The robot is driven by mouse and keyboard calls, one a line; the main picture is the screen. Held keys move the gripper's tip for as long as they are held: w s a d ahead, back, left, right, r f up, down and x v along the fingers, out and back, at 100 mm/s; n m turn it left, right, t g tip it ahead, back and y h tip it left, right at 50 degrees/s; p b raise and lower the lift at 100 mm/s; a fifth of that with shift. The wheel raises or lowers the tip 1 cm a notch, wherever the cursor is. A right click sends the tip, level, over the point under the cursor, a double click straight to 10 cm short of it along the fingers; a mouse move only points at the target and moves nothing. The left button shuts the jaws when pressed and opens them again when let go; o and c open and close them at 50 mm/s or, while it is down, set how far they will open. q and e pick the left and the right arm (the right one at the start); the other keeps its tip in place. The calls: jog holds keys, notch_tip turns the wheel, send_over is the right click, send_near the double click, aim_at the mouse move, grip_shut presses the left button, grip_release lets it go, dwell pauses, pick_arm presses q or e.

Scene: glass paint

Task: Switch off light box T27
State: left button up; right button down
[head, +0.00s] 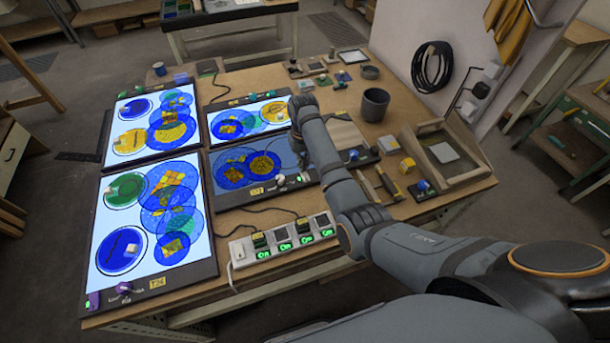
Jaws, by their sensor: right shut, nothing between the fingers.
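Four light boxes lie on the workbench. The lower middle box (222,185) is dark, its panel unlit under blue and yellow glass discs; its yellow tag is too small to read surely, so I cannot tell which box is T27. The upper middle box (218,112), upper left box (122,110) and lower left box (110,265) glow white-blue. A white power strip (240,254) in front has several plugs with green lights. My right arm reaches over the bench, and its gripper (299,108) is shut and empty beside the upper middle box, its fingertips mostly hidden. My left gripper is not in view.
A dark grey pot (375,104), a wooden tray (443,153) and small tools stand on the right of the bench. Cables run between the middle boxes and the strip. A wall panel with a coiled black cable (432,66) rises at the back right.

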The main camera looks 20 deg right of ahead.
jog(key=shift+f+b, duration=0.3)
jog(key=shift+f, duration=0.6)
dwell(0.4)
notch_tip(320, 180, up, 7)
jog(key=p, duration=0.8)
jog(key=shift+r+p, duration=0.1)
jog(key=shift+p, duration=0.3)
